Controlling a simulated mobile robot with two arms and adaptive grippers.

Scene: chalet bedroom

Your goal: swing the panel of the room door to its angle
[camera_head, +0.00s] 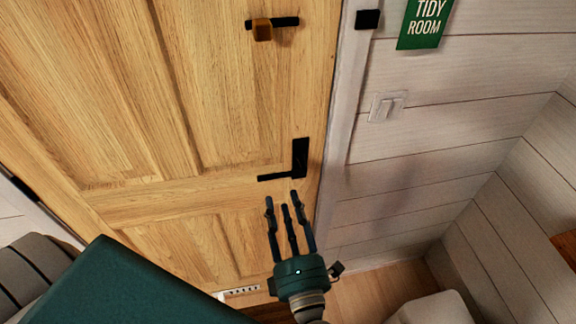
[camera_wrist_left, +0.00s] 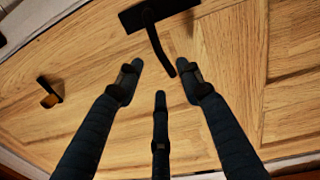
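The room door (camera_head: 220,110) is a light wooden panel with recessed fields, filling the left and middle of the head view. It appears closed against its pale frame. Its black lever handle (camera_head: 299,160) is near the right edge, with the lever pointing left; it also shows at the top of the left wrist view (camera_wrist_left: 156,40). My left gripper (camera_head: 288,203) is just below the handle, fingers spread and pointing at it. In the left wrist view, its fingers (camera_wrist_left: 162,82) are open and empty, with the lever's end close to the fingertips. My right gripper is out of view.
A black latch with a wooden knob (camera_head: 262,30) sits higher on the door. A light switch (camera_head: 387,106) and a green sign (camera_head: 425,22) are on the white plank wall. A dark green slab-like surface (camera_head: 120,290) fills the lower left. A white rounded object (camera_head: 433,308) stands lower right.

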